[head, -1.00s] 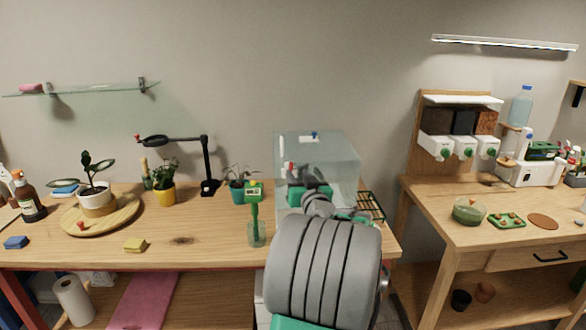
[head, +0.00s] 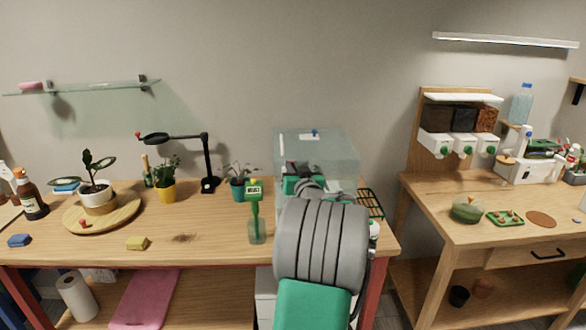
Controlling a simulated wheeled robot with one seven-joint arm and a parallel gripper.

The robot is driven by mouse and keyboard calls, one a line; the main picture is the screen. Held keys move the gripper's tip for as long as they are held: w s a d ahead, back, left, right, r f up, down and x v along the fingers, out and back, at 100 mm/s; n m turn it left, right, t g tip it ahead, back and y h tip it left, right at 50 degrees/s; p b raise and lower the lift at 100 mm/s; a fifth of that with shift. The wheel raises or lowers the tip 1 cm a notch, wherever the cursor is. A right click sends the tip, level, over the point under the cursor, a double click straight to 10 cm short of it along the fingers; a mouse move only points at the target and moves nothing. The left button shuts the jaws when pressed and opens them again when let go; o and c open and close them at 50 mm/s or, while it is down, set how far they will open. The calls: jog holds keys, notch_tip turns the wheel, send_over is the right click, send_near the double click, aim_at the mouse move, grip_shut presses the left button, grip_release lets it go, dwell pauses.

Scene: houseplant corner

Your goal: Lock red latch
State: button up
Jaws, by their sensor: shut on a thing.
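A clear box (head: 335,150) stands at the right end of the long wooden bench, with a blue knob and a white label on top. My gripper (head: 291,185) is at the lower front left of this box, with my grey arm reaching up to it from below. Its green and dark body covers that part of the box front, and the fingertips are hard to make out. The red latch does not show now; it appears hidden behind my gripper, which is shut on it. A pale vertical strip (head: 283,150) shows just above my gripper.
A teal potted plant (head: 238,188) and a black magnifier stand (head: 208,165) are farther left. A dark green wire rack (head: 370,203) lies right of the box. Bare bench lies around the yellow sponge (head: 137,243).

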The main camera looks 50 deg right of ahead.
grip_shut()
jog(key=n+b, duration=0.1)
jog(key=b, duration=0.2)
jog(key=shift+w+a, duration=0.2)
jog(key=o, duration=0.7)
grip_release()
jog(key=shift+s, duration=0.1)
jog(key=b+v, duration=0.1)
jog(key=v, duration=0.6)
jog(key=shift+s+a+r+b, duration=0.2)
jog(key=shift+a+b, duration=0.1)
jog(key=shift+b, duration=0.1)
